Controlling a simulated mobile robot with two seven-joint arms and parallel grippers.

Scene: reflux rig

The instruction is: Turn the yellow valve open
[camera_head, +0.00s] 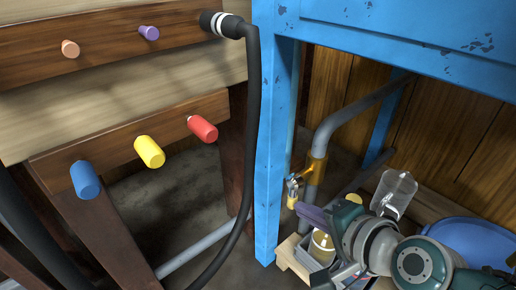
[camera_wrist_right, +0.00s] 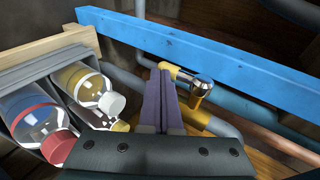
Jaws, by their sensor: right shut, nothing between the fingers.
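The yellow valve (camera_head: 292,201) is a small yellow-tipped handle on a metal body, beside a brass fitting (camera_head: 316,168) on a grey pipe, just right of the blue table leg. In the right wrist view the valve's yellow part (camera_wrist_right: 183,75) sits by a shiny metal cylinder (camera_wrist_right: 203,86). My right gripper (camera_head: 302,211) is shut and empty, its purple fingers pointing at the valve from the lower right. In the right wrist view its fingertips (camera_wrist_right: 160,72) are close to the left of the yellow part; I cannot tell whether they touch. My left gripper is out of view.
A blue table frame (camera_head: 272,150) stands left of the valve. A grey crate (camera_wrist_right: 30,72) with bottles (camera_wrist_right: 90,85) is beside my right gripper. A clear container (camera_head: 394,190) and a blue round object (camera_head: 470,240) are at right. A black hose (camera_head: 252,120) hangs left.

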